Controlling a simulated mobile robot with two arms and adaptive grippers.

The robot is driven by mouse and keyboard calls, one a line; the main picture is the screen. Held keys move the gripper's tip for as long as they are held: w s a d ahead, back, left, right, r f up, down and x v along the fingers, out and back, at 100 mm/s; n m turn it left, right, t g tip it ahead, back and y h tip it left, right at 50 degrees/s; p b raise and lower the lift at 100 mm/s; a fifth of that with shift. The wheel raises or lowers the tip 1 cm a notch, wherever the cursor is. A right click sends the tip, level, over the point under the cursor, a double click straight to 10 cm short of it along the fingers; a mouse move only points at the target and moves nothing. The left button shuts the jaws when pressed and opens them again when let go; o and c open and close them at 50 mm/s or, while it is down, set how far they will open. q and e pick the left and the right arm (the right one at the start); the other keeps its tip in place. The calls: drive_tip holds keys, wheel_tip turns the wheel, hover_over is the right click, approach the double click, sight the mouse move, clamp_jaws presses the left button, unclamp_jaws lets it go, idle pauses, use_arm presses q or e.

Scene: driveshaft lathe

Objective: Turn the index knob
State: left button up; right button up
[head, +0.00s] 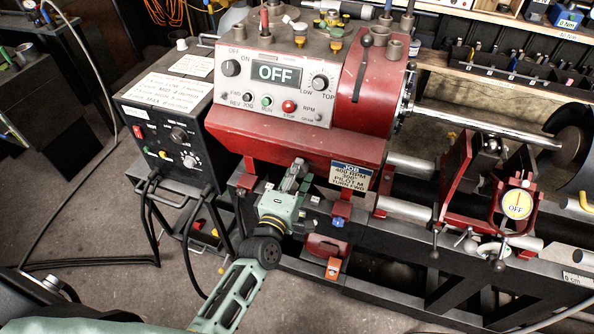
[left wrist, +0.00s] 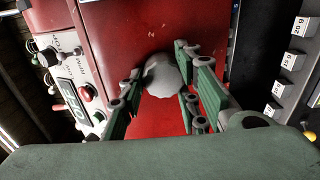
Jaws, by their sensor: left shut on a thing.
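The index knob (left wrist: 163,77), a pale grey lobed knob, sits on the red housing in the left wrist view. My left gripper (left wrist: 158,88) has its green-padded fingers on either side of it and is shut on it. In the head view, my left gripper (head: 297,177) reaches up to the front of the lathe, below the red headstock (head: 290,133). I cannot make out the knob there; the gripper seems to cover it. My right gripper is in neither view.
The control panel (head: 276,88) with its OFF display is above the gripper. A black control box (head: 165,125) with cables stands at left. The chuck bar (head: 485,130) and a red rest (head: 458,180) are farther right.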

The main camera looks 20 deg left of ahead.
use_arm(q)
drive_tip(key=m, duration=0.2)
drive_tip(key=m+p, duration=0.1)
drive_tip(key=m, duration=0.2)
drive_tip(key=shift+w+r+m, duration=0.15)
drive_tip(key=shift+r+m, duration=0.15)
drive_tip(key=shift+r, duration=0.1)
drive_tip(key=shift+d, duration=0.1)
idle(0.3)
drive_tip(key=o, duration=1.1)
drive_tip(key=shift+c, duration=0.2)
drive_tip(key=shift+f, duration=0.2)
drive_tip(key=s, duration=1.2)
drive_tip(key=shift+s, duration=0.1)
